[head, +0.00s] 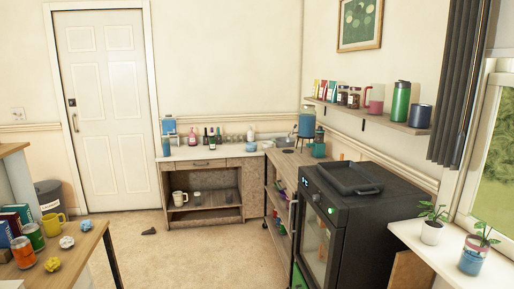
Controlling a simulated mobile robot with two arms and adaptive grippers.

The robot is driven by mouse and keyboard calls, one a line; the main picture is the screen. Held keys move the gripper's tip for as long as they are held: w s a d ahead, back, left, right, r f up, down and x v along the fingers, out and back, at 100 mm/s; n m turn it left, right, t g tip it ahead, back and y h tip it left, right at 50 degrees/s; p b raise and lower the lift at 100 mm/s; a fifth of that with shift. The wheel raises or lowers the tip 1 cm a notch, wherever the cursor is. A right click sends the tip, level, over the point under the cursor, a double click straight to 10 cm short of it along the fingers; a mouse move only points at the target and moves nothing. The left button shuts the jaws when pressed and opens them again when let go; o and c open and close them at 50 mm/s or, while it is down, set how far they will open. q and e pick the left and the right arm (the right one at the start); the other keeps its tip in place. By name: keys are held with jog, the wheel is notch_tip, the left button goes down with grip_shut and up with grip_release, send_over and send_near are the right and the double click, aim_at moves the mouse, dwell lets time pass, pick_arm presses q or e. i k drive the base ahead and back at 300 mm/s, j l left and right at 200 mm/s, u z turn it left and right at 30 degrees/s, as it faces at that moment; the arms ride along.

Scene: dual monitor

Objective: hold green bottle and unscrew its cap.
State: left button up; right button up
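A tall green bottle (401,104) with a dark cap (402,83) stands upright on the wall shelf at the right in the head view. It stands between a pink mug-like vessel and a dark blue cup. The cap sits on top of the bottle. Neither of my grippers shows in this view.
The wall shelf (372,118) also holds jars, a pink vessel (375,99) and a blue cup (420,116). A black oven-like appliance (350,225) stands below it. Potted plants stand on the right sill (450,248). A table (85,255) with cans is at left. The middle floor is mostly clear.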

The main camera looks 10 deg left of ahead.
aim_at(212, 140)
jog(key=i+j+u, duration=0.3)
jog(key=i, duration=0.3)
jog(key=i+j+u, duration=0.35)
jog(key=i, duration=0.3)
jog(key=i+u, duration=0.3)
jog(key=i, duration=2.2)
